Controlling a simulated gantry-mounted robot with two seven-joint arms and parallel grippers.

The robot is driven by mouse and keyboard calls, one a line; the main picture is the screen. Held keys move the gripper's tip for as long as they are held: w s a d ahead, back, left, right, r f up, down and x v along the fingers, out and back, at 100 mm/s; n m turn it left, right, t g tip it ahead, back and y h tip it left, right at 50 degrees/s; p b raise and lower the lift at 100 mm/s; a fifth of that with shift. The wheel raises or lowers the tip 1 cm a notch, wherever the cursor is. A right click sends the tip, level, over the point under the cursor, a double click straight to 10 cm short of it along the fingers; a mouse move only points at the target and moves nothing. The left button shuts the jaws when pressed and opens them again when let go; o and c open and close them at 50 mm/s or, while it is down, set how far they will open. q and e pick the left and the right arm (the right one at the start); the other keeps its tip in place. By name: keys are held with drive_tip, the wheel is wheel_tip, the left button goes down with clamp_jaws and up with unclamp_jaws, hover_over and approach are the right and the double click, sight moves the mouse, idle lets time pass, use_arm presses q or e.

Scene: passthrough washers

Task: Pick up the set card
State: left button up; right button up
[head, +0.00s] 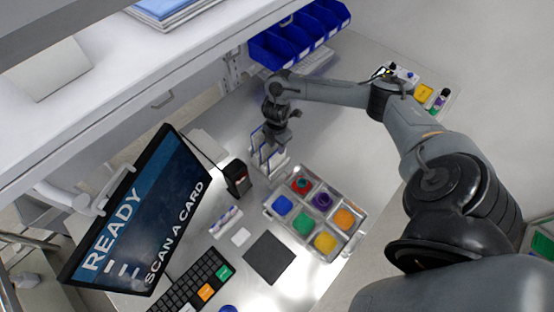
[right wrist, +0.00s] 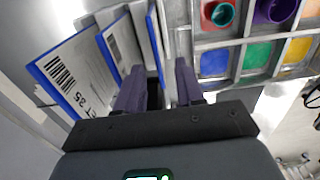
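Several white cards with blue edges stand upright in a rack (head: 268,158) beside the sorting tray in the head view. In the right wrist view the nearest card (right wrist: 72,72) shows a barcode and partly legible lettering; a second card (right wrist: 118,45) and others stand behind it. I cannot tell for certain which one is the set card. My right gripper (head: 281,137) points down at the rack. In the right wrist view its fingers (right wrist: 160,80) are apart, close to the rearmost card's blue edge (right wrist: 155,45); no card is clearly clamped. My left gripper is not in view.
A metal tray (head: 268,207) with coloured compartments lies just right of the rack. A black reader box (head: 237,178) stands left of it. A monitor (head: 140,215) reads "READY SCAN A CARD". A keyboard (head: 190,287), dark mat (head: 268,257) and blue bins (head: 300,35) are around.

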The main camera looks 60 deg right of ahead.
sight(277, 150)
drive_tip(key=shift+w+d+f+p, duration=0.15)
drive_tip(key=shift+f+p, duration=0.2)
drive_tip(key=shift+f, duration=1)
drive_tip(key=shift+s+d+f+p, duration=0.1)
drive_tip(key=shift+f+p, duration=0.25)
drive_tip(key=shift+f, duration=0.95)
drive_tip(key=shift+c, duration=0.4)
clamp_jaws()
